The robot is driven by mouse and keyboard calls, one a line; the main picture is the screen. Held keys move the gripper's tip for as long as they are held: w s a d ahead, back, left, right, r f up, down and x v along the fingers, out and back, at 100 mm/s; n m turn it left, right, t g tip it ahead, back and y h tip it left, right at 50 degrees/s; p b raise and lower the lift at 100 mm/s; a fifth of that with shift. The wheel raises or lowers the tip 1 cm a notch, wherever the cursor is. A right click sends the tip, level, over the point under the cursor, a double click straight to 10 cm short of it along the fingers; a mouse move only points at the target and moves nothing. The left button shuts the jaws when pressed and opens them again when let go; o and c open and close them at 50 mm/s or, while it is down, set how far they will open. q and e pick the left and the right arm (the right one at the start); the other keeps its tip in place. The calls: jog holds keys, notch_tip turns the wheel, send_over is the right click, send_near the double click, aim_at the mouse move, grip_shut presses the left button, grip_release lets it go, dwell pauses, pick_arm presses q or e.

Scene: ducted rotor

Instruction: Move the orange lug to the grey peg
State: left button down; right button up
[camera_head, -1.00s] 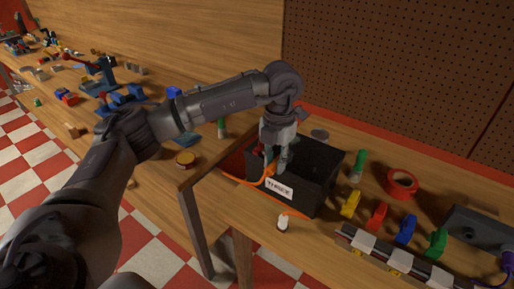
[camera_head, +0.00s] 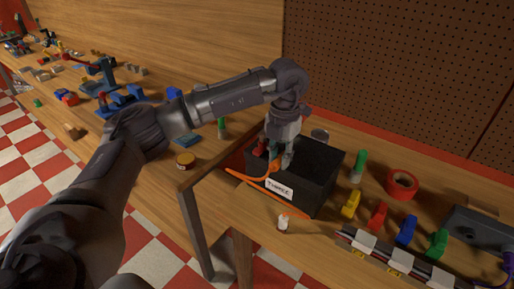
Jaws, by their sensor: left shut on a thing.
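My left gripper (camera_head: 278,162) is over the left part of a black bin (camera_head: 318,187) with a white label. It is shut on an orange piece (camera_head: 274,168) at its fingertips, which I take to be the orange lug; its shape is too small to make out. An orange cable (camera_head: 250,180) runs by the bin's left side and front, past the label. I cannot make out a grey peg for certain. My right gripper is not in view.
Yellow (camera_head: 351,205), red (camera_head: 377,217), blue (camera_head: 405,230) and green (camera_head: 437,243) clips stand in a row behind a strip with white blocks (camera_head: 400,262). Red tape (camera_head: 402,183), a green-capped marker (camera_head: 358,167) and a small white bottle (camera_head: 283,222) stand near the bin.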

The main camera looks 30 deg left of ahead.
pick_arm(q)
jog(key=shift+w, duration=0.35)
jog(key=c, duration=0.9)
grip_release()
jog(key=shift+w, duration=0.1)
jog(key=shift+r, duration=0.1)
notch_tip(320, 180, up, 12)
jog(key=shift+w+f, duration=0.1)
jog(key=shift+w, duration=0.05)
